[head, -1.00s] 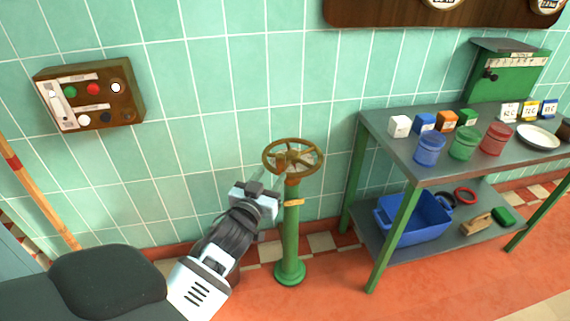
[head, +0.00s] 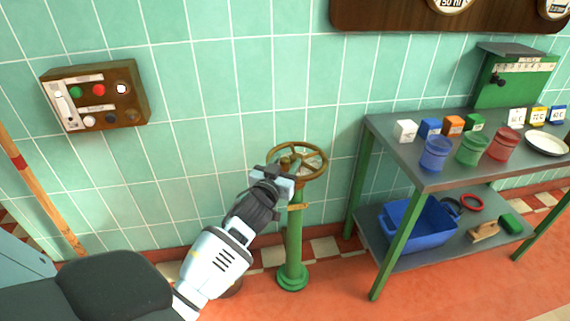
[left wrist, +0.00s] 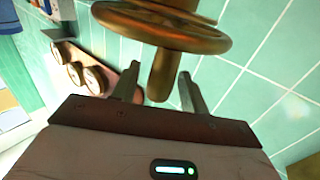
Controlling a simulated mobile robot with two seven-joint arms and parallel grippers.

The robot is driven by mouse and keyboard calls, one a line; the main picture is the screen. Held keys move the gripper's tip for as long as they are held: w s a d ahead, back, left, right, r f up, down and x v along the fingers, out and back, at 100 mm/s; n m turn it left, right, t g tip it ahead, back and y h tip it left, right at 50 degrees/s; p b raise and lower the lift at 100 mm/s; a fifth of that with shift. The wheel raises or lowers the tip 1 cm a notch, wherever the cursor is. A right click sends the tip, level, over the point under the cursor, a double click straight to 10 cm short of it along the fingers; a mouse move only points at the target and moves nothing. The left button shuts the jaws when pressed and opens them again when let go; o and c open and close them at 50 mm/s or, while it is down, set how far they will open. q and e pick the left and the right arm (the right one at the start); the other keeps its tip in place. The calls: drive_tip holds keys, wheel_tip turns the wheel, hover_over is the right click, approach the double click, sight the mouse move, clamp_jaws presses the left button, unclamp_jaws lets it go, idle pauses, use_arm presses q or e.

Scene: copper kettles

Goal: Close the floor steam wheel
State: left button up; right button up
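The brass steam wheel (head: 298,160) sits on top of a green floor post (head: 294,245) in front of the tiled wall. My left gripper (head: 284,168) is at the near left side of the wheel. In the left wrist view the wheel (left wrist: 165,28) is seen close up, with a brass upright piece (left wrist: 163,78) below its rim. The two fingers of the left gripper (left wrist: 160,88) stand apart, one on each side of that piece in the picture. I cannot tell whether they touch it. My right gripper is not in view.
A metal table (head: 425,178) with jars and small boxes stands to the right, with a blue bin (head: 420,222) on its lower shelf. A control box (head: 95,95) hangs on the wall at left. A wooden pole (head: 38,185) leans at far left.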

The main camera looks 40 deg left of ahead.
use_arm(q)
clamp_jaws()
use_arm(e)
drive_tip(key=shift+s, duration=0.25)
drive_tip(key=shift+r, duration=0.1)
